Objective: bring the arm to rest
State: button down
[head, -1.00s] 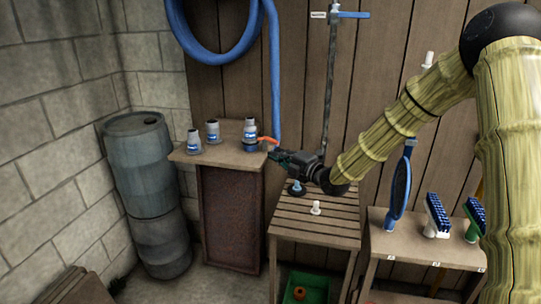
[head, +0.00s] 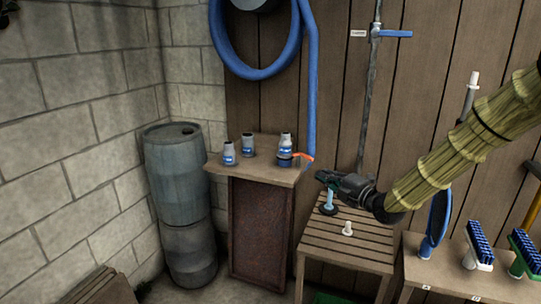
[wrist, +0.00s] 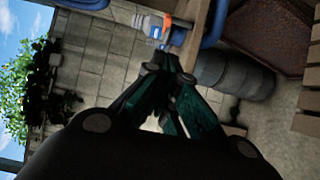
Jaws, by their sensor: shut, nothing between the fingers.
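My gripper (head: 322,177) is shut and empty. In the head view it hangs above the slatted bench, just right of the wooden cabinet's top edge. My arm reaches in from the right side of the picture. In the wrist view the dark green fingers of my gripper (wrist: 172,62) meet at their tips, with nothing between them. The tips appear near the cabinet top in that view, but I cannot tell the distance.
Several grey-and-blue bottles (head: 247,146) stand on the wooden cabinet (head: 262,230). A slatted bench (head: 345,262) holds a white peg (head: 347,229). Blue brushes (head: 479,243) stand on a shelf at right. Barrels (head: 180,180) stand left. A blue hose (head: 310,90) hangs behind.

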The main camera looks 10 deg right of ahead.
jog(key=s+a+f+m+g+h, duration=0.15)
jog(key=s+a+f+m, duration=0.35)
jog(key=f, duration=0.6)
jog(key=s+a+f+m+g+h, duration=0.1)
jog(key=s+f+m+g, duration=0.2)
jog(key=s+f, duration=0.5)
jog(key=s+a+f+m+g+h, duration=0.25)
jog(key=s+f+m, duration=0.2)
jog(key=f, duration=0.85)
jog(key=s+a+f+m+g+h, duration=0.1)
jog(key=s+f+m+g, duration=0.2)
jog(key=s, duration=0.8)
jog(key=s+a+f+m+g+p, duration=0.1)
jog(key=s+f+m+g, duration=0.2)
jog(key=s+f, duration=0.4)
jog(key=s+a+f+m+g+h, duration=0.1)
jog(key=s+f+m+g, duration=0.2)
jog(key=s, duration=1.3)
jog(key=shift+f+m+h+p, duration=0.3)
jog(key=shift+f+m+p, duration=0.05)
jog(key=shift+f+m, duration=0.6)
